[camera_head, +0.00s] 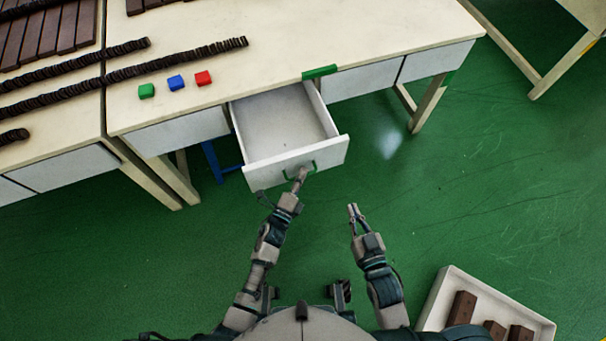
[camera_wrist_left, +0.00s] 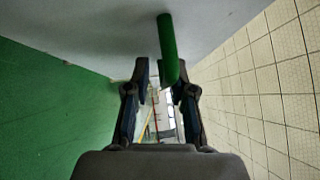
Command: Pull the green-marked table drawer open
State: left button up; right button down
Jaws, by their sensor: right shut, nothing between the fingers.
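The green-marked drawer (camera_head: 283,120) is pulled well out from the table and looks empty. Its white front (camera_head: 262,171) carries a green handle (camera_head: 314,167); the handle also shows in the left wrist view (camera_wrist_left: 168,48). A green mark (camera_head: 320,72) sits on the table edge above it. My left gripper (camera_head: 302,173) is at the handle. In the left wrist view my left gripper (camera_wrist_left: 160,85) has its fingers apart, with the handle's end near the right finger and a gap on the left. My right gripper (camera_head: 353,208) is shut and empty, right of the drawer front.
A white tray (camera_head: 437,297) with brown blocks stands at lower right. The green floor right of the drawer is clear.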

pick_arm(q)
jog(key=shift+r, duration=0.15)
jog(key=v, duration=1.2)
jog(key=shift+w, duration=0.1)
